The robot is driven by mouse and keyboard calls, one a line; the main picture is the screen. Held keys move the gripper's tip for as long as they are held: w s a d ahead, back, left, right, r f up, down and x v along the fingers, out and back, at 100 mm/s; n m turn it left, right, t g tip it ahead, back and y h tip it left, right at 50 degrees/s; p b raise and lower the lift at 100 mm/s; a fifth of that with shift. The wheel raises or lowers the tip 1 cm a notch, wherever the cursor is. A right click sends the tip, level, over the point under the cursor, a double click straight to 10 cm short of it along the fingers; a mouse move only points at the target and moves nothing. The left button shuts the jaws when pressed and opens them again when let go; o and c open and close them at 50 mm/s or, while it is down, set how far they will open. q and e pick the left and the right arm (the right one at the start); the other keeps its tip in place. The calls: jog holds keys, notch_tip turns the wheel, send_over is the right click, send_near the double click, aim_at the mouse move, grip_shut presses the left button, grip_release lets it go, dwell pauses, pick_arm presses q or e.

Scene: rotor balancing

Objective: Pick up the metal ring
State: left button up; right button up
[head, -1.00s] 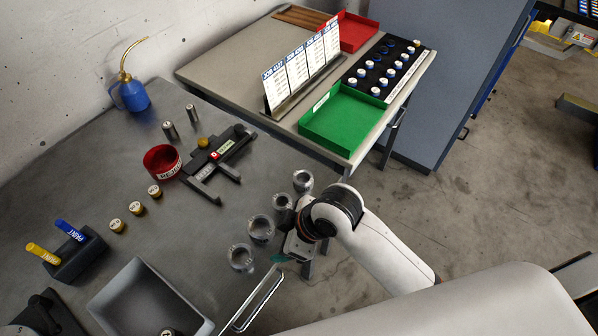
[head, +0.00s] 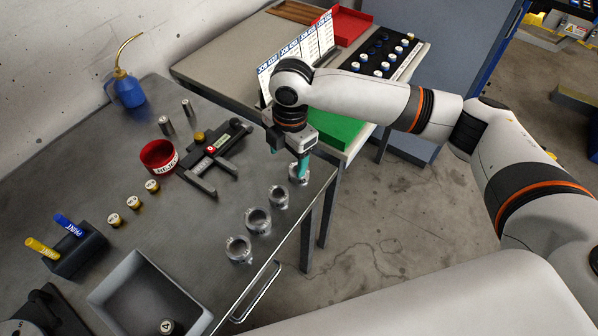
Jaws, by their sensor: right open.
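Several grey metal rings stand in a row along the right edge of the dark table. From far to near they are the farthest ring (head: 297,178), a second ring (head: 278,197), a third ring (head: 258,221) and the nearest ring (head: 238,250). My right gripper (head: 289,160) points down at the farthest ring, open, with teal fingertips. One finger overlaps this ring's far side in the picture; I cannot tell whether it touches. No ring is lifted. My left gripper is not in view.
A black caliper-like fixture (head: 217,160) and a red cup (head: 158,156) lie left of the rings. A grey bin (head: 128,283) is at the near edge. A green tray (head: 335,127) on the side table is partly hidden behind my right arm.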

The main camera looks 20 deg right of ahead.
jog(key=w+d+r, duration=0.2)
jog(key=d+r, duration=0.1)
jog(key=p, duration=0.1)
send_over(292, 170)
jog(key=d, duration=0.2)
jog(key=shift+h, duration=0.4)
jog(key=f, duration=0.6)
jog(key=shift+s+a+f, duration=0.1)
jog(key=shift+s+f, duration=0.15)
jog(key=shift+f, duration=0.15)
jog(key=shift+a+f+p, duration=0.1)
jog(key=shift+f+p, duration=0.45)
jog(key=shift+f, duration=2.1)
jog(key=c, duration=1.1)
